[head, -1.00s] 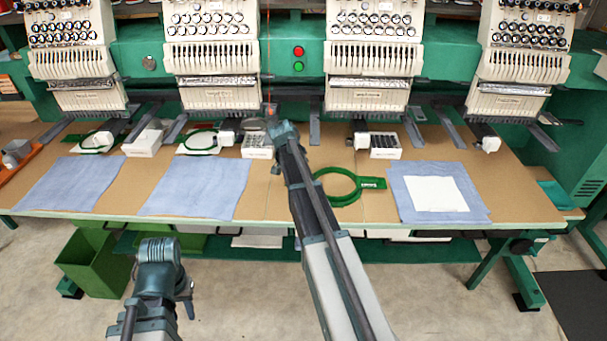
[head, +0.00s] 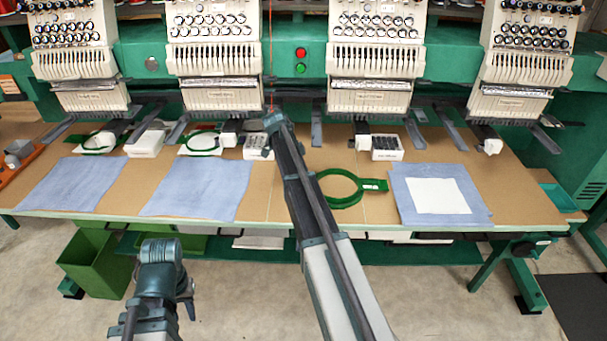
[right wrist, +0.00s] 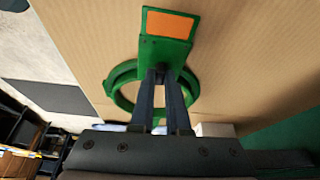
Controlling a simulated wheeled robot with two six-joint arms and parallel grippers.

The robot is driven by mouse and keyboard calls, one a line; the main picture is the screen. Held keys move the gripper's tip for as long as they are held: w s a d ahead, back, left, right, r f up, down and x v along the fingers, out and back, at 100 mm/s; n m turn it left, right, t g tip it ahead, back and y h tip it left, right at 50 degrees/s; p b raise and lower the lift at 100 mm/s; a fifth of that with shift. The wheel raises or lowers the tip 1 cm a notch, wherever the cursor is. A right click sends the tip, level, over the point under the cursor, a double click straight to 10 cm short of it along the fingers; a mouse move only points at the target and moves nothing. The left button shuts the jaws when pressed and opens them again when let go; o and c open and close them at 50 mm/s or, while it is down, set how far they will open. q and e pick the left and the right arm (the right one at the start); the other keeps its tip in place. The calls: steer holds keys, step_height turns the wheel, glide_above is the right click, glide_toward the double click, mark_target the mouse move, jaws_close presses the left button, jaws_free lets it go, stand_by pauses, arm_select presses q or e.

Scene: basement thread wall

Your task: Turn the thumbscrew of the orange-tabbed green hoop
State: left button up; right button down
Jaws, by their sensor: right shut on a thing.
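In the right wrist view a green hoop (right wrist: 122,97) shows against the brown table top, its green tab carrying an orange patch (right wrist: 170,24). My right gripper (right wrist: 161,75) reaches across the ring, and its two close-set fingertips meet the hoop where ring and tab join. It is shut on the thumbscrew there, though the fingers hide the screw itself. In the head view my right arm runs up the middle of the picture, and I cannot make out its fingertips. My left gripper (head: 188,300) hangs in front of the table, away from the hoops; its jaw opening is unclear.
In the head view a green hoop (head: 345,201) with a pale tab label lies right of my arm. Blue cloths (head: 70,187) lie on the table (head: 290,205), one with a white sheet (head: 437,195). Machine heads (head: 370,95) overhang the back. A green bin (head: 92,262) stands below.

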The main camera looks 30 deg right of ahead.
steer(key=shift+m, duration=0.4)
steer(key=c, duration=0.9)
jaws_free()
steer(key=p+v, duration=0.6)
steer(key=v, duration=0.1)
steer(key=p+v, duration=0.6)
steer(key=v, duration=0.1)
steer(key=shift+w+d+p, duration=0.2)
steer(key=shift+p, duration=0.2)
steer(key=shift+f, duration=0.1)
